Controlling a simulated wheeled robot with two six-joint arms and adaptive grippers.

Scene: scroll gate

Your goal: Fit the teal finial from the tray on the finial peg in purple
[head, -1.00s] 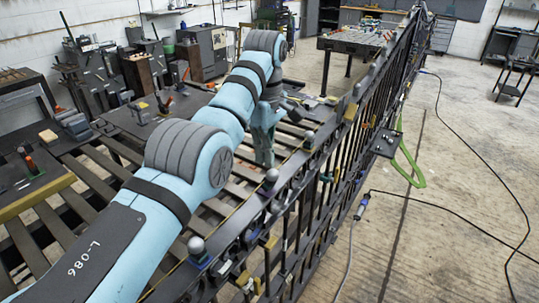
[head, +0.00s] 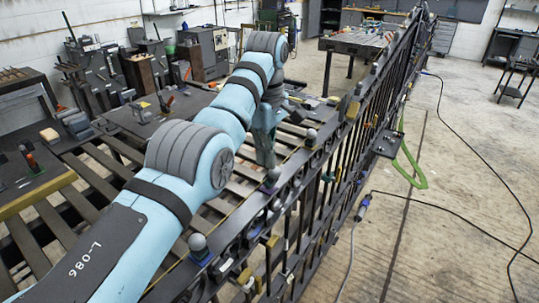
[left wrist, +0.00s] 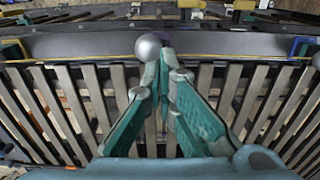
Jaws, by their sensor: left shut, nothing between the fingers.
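My left gripper (head: 268,165) is shut and empty, low over the gate's top rail beside a grey ball-topped finial (head: 273,174). In the left wrist view the fingertips (left wrist: 163,62) meet right next to a grey ball (left wrist: 148,46); I cannot tell whether they touch it. The small dark tray (head: 387,144) hangs on the gate's right side and carries small pieces too small to tell apart. I cannot make out the teal finial for certain. My right gripper is not in view.
The long dark gate (head: 305,185) runs from front to back, with more grey balls (head: 198,243) along its rail. A slatted bench lies to the left.

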